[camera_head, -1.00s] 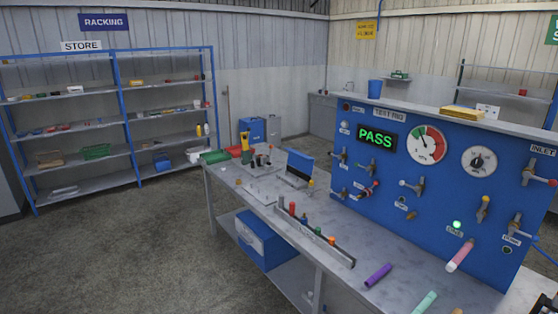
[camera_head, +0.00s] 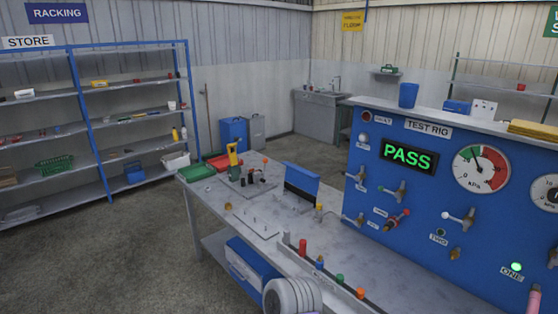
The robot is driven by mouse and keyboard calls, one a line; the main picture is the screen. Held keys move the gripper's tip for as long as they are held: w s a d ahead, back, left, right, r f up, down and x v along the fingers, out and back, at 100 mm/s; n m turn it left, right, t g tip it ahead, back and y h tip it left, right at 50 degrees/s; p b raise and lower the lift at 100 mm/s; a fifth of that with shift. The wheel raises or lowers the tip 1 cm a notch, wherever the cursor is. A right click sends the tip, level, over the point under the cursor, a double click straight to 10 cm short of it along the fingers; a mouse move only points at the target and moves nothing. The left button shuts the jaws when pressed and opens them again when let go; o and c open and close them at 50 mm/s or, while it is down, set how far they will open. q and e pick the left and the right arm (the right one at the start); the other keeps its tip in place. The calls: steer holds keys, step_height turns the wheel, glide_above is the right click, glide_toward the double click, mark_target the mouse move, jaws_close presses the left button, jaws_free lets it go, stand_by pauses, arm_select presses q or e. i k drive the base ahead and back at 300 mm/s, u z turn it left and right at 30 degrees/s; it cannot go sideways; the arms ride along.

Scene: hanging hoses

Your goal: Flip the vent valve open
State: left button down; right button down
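The blue test rig panel (camera_head: 375,160) stands at the right, with a lit green PASS display (camera_head: 408,157). Several small lever valves are on it: one below the display (camera_head: 396,192), one with a red-ended lever (camera_head: 397,219), and one with a white-ended lever (camera_head: 460,216). Their small labels are too blurred to tell for sure which valve is the vent. The right part of the panel is cut off by the frame edge. Neither of my grippers is in view; only a white ribbed part of my arm shows at the bottom.
The grey workbench (camera_head: 390,285) runs in front of the panel, carrying a rack of coloured plugs (camera_head: 325,270), a blue upright board (camera_head: 301,183) and small fittings. A blue box (camera_head: 250,268) sits on the lower shelf. Open floor lies left, before the blue racking (camera_head: 95,130).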

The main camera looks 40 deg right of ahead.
mark_target(357, 178)
steer(key=z, duration=0.35)
steer(key=i, duration=1.3)
steer(key=z, duration=1.45)
steer(key=i, duration=0.45)
steer(key=u, duration=1.4)
steer(key=k, duration=0.85)
steer(key=z, duration=0.8)
steer(key=i, duration=0.2)
